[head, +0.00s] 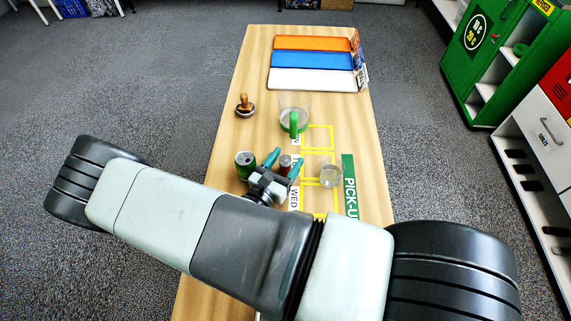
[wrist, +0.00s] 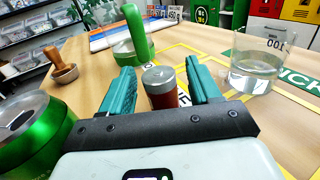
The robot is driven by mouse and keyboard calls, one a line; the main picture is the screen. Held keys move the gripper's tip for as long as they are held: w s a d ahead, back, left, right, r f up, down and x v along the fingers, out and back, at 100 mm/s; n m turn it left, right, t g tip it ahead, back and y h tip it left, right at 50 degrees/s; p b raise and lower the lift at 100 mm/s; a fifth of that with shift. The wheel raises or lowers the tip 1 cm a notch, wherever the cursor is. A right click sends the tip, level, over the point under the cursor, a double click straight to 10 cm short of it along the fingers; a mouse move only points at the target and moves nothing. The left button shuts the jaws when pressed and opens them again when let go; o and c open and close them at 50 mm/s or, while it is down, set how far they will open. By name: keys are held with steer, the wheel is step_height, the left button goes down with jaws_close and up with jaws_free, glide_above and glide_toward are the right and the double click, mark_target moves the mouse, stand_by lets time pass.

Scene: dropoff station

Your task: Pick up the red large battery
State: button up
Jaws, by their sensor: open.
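The red large battery (wrist: 160,88) stands upright on the table, with a silver top and a red body. In the wrist view it is between the two teal fingers of my gripper (wrist: 157,88), with a gap showing on each side. My gripper is open, and the battery's lower part is hidden behind the gripper's body. In the head view the battery (head: 285,161) shows between the fingertips of my gripper (head: 284,163), partly covered by the hand.
A green can (head: 245,164) stands close at the left. A glass beaker (head: 331,173) is at the right. A larger clear container with a green handle (head: 294,118) stands behind. A wooden-handled stamp (head: 244,105) and coloured trays (head: 312,60) are farther back.

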steer(key=shift+c, duration=0.3)
steer(key=c, duration=1)
steer(key=shift+r, duration=0.1)
